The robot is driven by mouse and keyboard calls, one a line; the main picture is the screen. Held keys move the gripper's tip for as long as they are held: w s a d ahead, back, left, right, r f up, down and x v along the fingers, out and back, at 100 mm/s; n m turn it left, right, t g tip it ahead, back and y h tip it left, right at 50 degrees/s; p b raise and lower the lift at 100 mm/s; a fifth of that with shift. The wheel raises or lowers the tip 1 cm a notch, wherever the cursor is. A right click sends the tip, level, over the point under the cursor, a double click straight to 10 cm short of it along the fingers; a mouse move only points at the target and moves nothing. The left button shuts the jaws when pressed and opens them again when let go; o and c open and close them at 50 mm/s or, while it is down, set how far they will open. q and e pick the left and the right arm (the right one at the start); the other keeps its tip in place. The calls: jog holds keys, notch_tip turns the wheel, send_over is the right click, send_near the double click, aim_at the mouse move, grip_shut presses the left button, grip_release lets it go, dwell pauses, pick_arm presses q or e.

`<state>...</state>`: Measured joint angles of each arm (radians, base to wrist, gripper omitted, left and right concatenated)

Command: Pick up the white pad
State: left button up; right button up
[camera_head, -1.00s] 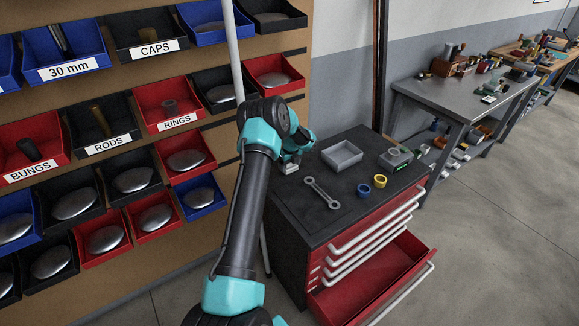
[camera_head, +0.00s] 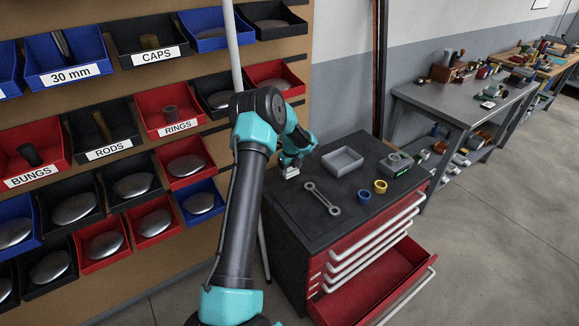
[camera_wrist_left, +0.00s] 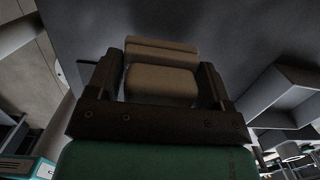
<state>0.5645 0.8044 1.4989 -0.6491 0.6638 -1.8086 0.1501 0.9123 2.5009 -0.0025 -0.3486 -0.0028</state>
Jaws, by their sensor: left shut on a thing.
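The white pad (camera_wrist_left: 162,84) sits between the two dark fingers of my left gripper (camera_wrist_left: 160,74) in the left wrist view. It looks beige in the shade there. In the head view my left gripper (camera_head: 291,166) points down at the left back corner of the tool cabinet's dark top. The pad shows there only as a small pale patch (camera_head: 290,173) at the fingertips. The gripper is shut on it, low over the top. I cannot tell whether the pad touches the top. My right gripper is in neither view.
On the cabinet top (camera_head: 293,213) lie a wrench (camera_head: 322,198), a grey tray (camera_head: 342,161), blue and yellow rings (camera_head: 380,186) and a grey device (camera_head: 396,165). An open red drawer (camera_head: 375,283) juts out in front. Racked bins stand left; a pale pole (camera_head: 233,50) rises behind my arm.

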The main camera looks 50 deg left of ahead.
pick_arm(q)
jog(key=s+d, duration=0.2)
jog(key=d, duration=0.1)
jog(key=s+d, duration=0.3)
jog(key=s+d+r, duration=0.1)
jog(key=s+d, duration=0.2)
jog(key=shift+s+d+r, duration=0.1)
jog(key=shift+s+d, duration=0.15)
jog(key=shift+d, duration=0.05)
